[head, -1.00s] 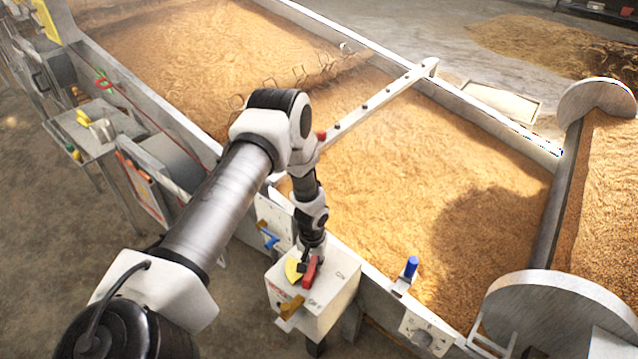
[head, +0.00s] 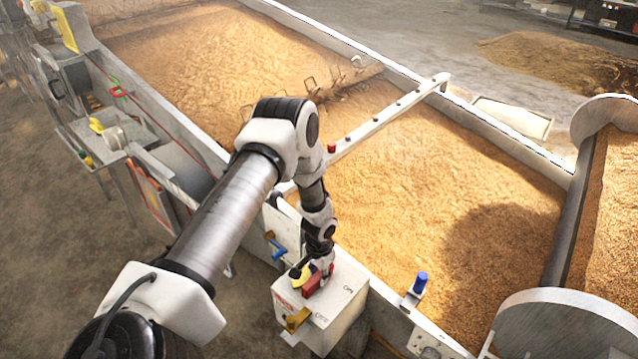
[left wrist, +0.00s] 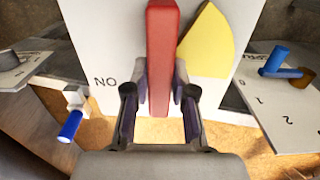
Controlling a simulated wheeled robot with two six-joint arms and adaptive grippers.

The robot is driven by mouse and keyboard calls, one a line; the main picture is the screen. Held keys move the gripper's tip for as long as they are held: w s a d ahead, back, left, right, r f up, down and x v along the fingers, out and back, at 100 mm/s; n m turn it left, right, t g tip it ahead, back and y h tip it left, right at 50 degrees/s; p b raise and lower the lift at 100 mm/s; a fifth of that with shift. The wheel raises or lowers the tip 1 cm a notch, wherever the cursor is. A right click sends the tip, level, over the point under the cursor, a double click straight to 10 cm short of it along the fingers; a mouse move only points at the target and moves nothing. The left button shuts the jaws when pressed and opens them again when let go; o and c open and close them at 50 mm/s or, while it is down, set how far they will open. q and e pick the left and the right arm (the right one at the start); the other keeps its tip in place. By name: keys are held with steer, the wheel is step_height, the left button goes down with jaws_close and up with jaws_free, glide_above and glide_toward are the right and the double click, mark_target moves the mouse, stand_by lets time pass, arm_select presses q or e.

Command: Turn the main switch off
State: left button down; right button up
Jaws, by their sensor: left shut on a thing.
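The main switch is a white box (head: 345,292) with ON and OFF lettering and a red handle (head: 312,285) on its top. A yellow sector (head: 298,273) lies beside the handle. My left gripper (head: 322,268) reaches down to the box and is shut on the red handle. In the left wrist view the red handle (left wrist: 163,60) stands between the two fingers (left wrist: 160,92). The yellow sector (left wrist: 208,42) is to its right and the ON lettering (left wrist: 105,81) to its left. My right gripper is not in view.
A brown-yellow lever (head: 298,318) sticks out of the box's front. A blue handle (head: 278,250) is on a panel to the left, and a blue knob (head: 420,282) stands on the trough edge to the right. Grain (head: 450,180) fills the trough behind.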

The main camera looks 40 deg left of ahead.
arm_select(q)
steer(key=c, duration=1)
jaws_free()
steer(key=shift+f, duration=0.1)
steer(key=shift+o, duration=0.2)
steer(key=shift+w, duration=0.1)
step_height(320, 180, up, 12)
